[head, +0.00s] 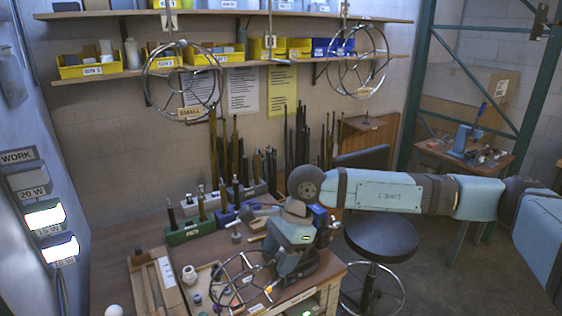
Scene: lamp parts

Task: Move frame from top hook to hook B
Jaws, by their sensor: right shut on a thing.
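My right gripper (268,287) reaches down over the workbench from the right. It is shut on a round wire frame (226,263), which is low over the bench's front part; I cannot tell whether it touches the bench. My wrist hides part of its right side. Two more round wire frames hang above: one at the left (148,82) with a tag reading SMALL, and one at the right (386,62). An empty hook (270,30) hangs between them. The hook labels are too small to read. My left gripper is out of view.
Shelves (230,70) with yellow and blue bins run along the back wall. Coloured holders with upright rods, including a green one (190,233), stand at the bench's back. A tray (150,275) lies at the left. A round stool (382,236) stands right of the bench.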

